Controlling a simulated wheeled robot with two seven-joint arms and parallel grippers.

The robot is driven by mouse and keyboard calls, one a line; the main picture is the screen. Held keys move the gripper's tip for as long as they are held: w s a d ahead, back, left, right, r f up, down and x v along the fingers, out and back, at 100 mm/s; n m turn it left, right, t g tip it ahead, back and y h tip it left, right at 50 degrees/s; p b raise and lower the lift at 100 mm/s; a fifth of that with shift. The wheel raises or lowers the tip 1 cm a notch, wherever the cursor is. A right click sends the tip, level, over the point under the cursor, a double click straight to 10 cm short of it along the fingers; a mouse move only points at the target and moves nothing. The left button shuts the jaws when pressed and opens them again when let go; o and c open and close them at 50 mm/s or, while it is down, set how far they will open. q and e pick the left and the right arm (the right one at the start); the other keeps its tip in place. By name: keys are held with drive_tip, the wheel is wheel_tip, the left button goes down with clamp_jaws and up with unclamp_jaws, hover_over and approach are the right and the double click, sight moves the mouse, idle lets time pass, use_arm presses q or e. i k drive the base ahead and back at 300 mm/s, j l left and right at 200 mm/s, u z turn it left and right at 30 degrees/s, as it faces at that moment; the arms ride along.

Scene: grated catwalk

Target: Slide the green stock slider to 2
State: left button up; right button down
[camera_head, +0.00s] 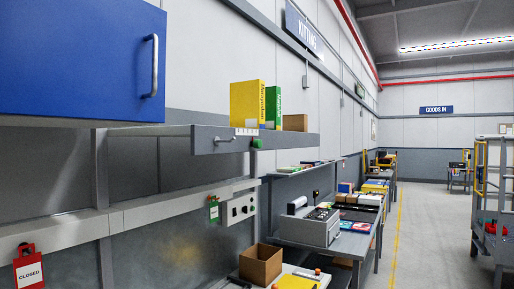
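A small green block (257,143), which looks like the stock slider, sits on the front edge of the grey shelf, near its right part. A short white strip with marks (246,131) lies just above and to the left of it. The marks are too small to read, so I cannot tell which number the slider stands at. Neither of my grippers shows in the head view.
A grey drawer front with a handle (229,139) is left of the slider. A blue cabinet door (75,55) juts out above left. A yellow box (247,104) stands on the shelf. A red CLOSED tag (29,270) hangs lower left. A cardboard box (260,265) is below. The aisle at right is open.

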sight(256, 143)
drive_tip(key=u, duration=0.45)
drive_tip(key=i+l+u, duration=0.15)
drive_tip(key=u, duration=0.25)
drive_tip(key=l+u, duration=0.35)
drive_tip(key=i+l+u, duration=0.1)
drive_tip(key=l+u, duration=0.45)
drive_tip(key=u, duration=0.2)
